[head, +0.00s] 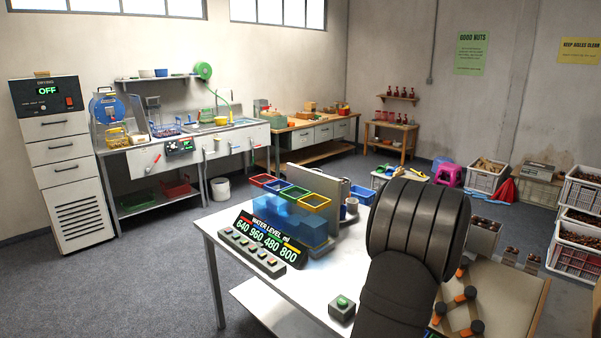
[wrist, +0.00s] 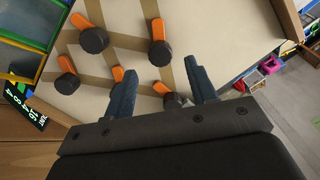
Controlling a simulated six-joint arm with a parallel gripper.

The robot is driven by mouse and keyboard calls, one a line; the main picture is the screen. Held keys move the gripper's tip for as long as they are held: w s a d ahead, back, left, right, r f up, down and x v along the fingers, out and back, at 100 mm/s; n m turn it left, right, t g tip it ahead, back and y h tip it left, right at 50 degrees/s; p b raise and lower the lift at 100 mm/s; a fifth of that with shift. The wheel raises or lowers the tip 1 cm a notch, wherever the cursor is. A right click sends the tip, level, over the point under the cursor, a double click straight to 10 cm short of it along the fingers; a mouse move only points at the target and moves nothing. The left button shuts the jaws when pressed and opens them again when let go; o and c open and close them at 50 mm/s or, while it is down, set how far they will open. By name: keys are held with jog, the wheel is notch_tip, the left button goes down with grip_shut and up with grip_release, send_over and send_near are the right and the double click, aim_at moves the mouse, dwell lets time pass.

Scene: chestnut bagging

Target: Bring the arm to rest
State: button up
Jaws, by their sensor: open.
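My arm (head: 415,240) rises at the right front of the head view and hides part of the metal table (head: 310,285). My gripper (wrist: 165,85) shows in the wrist view with its two dark blue fingers spread apart. Nothing is between the fingers. Beyond the fingertips is a pale board (wrist: 220,35) with brown straps and several black knobs with orange levers (wrist: 159,50). Some of these orange levers also show beside my arm in the head view (head: 470,293). The gripper itself is hidden behind my arm in the head view.
Crates (head: 575,250) stand at the far right. The floor at left (head: 150,285) is clear.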

jog(key=x, duration=0.5)
jog(key=shift+f, duration=0.15)
jog(key=shift+w+n, duration=0.1)
jog(key=shift+n, duration=0.3)
jog(key=n, duration=0.2)
jog(key=shift+n, duration=0.3)
jog(key=n+g, duration=0.1)
jog(key=n, duration=0.3)
jog(key=shift+n, duration=0.3)
jog(key=v, duration=0.6)
